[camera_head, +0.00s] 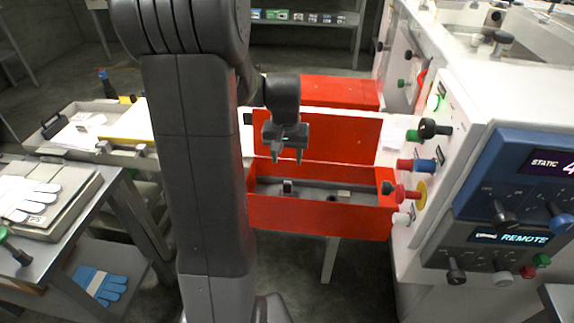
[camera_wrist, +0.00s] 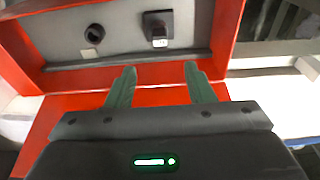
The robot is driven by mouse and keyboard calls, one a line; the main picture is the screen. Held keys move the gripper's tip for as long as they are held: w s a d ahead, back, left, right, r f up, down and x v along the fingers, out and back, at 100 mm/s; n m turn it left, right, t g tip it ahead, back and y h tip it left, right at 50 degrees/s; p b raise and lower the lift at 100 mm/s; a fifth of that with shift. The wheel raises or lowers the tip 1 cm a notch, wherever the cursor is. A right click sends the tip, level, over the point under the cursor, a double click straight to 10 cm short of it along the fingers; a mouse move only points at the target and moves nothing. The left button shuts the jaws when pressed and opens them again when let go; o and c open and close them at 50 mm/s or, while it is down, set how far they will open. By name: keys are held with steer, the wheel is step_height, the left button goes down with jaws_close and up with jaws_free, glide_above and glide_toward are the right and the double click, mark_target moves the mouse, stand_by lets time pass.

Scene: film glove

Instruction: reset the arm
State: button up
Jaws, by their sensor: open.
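My gripper (camera_head: 287,153) hangs pointing down in front of the raised red lid of an open red box (camera_head: 290,215). It is open and empty, its two fingers apart. In the wrist view my gripper (camera_wrist: 158,82) shows both green-grey fingers spread, with nothing between them. The red box (camera_wrist: 130,75) lies beyond the fingertips in that view. A dark ring-shaped item (camera_wrist: 95,34) and a small black-and-white item (camera_wrist: 157,28) lie on its grey floor.
Shelves (camera_head: 300,22) stand at the back.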

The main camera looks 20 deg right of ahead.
mark_target(288, 182)
steer(key=shift+s+a+r, duration=0.1)
steer(key=shift+r, duration=0.4)
steer(key=f, duration=0.4)
steer(key=w+f+b, duration=0.1)
steer(key=f, duration=0.4)
steer(key=d+f, duration=0.1)
steer(key=f, duration=0.3)
steer(key=shift+w+f, duration=0.25)
steer(key=shift+w, duration=0.1)
steer(key=shift+d+r, duration=0.1)
steer(key=shift+r, duration=0.1)
step_height(288, 182, up, 14)
steer(key=s+a+p, duration=0.1)
steer(key=s, duration=0.1)
steer(key=f, duration=0.4)
steer(key=w+f+b, duration=0.1)
steer(key=f, duration=0.4)
steer(key=w+d+f, duration=0.1)
steer(key=f, duration=0.4)
steer(key=shift+f, duration=0.1)
steer(key=shift+r, duration=0.25)
step_height(288, 182, up, 8)
steer(key=p, duration=0.6)
steer(key=shift+f, duration=0.25)
